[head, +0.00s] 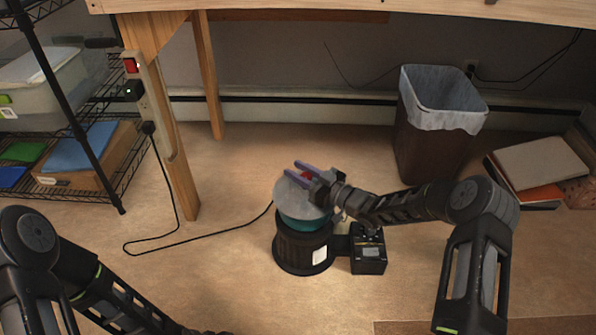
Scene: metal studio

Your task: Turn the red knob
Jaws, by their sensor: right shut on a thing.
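The red knob (307,176) shows as a small red patch on top of the round machine (303,230), which has a grey disc top, a teal band and a dark ribbed base. The fingers and wrist hide part of the knob. My left arm comes in at the lower left; its gripper is not visible in the head view.
A black control box (368,252) adjoins the machine on its right. A black cord (205,238) runs from it across the floor to a power strip (146,95) on the wooden table leg. A lined trash bin (436,125) stands behind right; a wire shelf (75,130) stands left.

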